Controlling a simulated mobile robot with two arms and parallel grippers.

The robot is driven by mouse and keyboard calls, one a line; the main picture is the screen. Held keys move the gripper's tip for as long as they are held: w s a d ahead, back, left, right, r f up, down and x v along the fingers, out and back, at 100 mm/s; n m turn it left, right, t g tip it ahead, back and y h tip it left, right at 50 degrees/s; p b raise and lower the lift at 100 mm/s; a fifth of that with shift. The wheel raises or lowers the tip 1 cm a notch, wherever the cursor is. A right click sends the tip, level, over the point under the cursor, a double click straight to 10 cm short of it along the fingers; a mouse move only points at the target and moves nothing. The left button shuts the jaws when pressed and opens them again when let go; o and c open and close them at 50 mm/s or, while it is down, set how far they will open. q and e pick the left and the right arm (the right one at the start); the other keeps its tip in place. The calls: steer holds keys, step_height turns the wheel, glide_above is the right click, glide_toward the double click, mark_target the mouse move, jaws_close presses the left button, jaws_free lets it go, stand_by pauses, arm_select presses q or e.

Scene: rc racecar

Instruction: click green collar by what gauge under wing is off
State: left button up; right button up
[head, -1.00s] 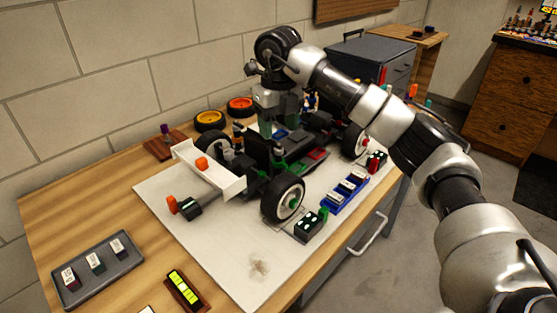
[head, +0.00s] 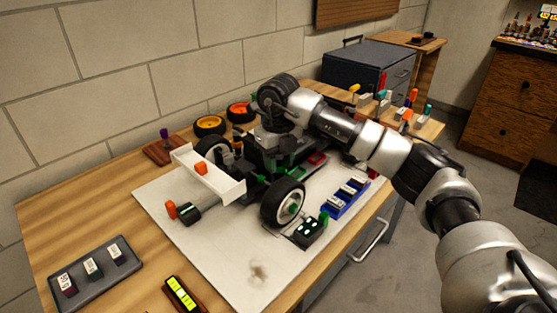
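The RC car stands on a white mat (head: 215,255), its white rear wing (head: 207,173) toward me with an orange block (head: 200,168) on it. Under the wing's left end is a small dark gauge box (head: 187,214) with an orange end (head: 171,209); its reading is too small to tell. Green parts show on the chassis (head: 261,177) and at the near rear wheel's hub (head: 293,209); I cannot tell which is a collar. My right gripper (head: 281,160) points down over the middle of the car; its fingertips blend into the green and dark parts there. My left gripper is out of view.
A dark box with lit dots (head: 309,230) and a blue rack (head: 346,198) lie right of the car. A grey tray (head: 95,277) with tagged blocks and a yellow-marked bar (head: 182,294) are at the front. Loose orange-rimmed wheels (head: 209,124) lie behind.

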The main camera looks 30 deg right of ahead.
steer(key=c, duration=0.5)
steer(key=shift+o, duration=0.2)
steer(key=n+p, duration=0.1)
steer(key=n, duration=0.2)
steer(key=shift+r, duration=0.1)
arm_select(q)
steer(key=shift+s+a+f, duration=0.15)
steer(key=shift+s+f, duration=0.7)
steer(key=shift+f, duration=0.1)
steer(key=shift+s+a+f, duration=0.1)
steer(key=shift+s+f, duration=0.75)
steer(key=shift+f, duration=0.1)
arm_select(e)
steer(key=shift+n, duration=0.8)
steer(key=o, duration=0.9)
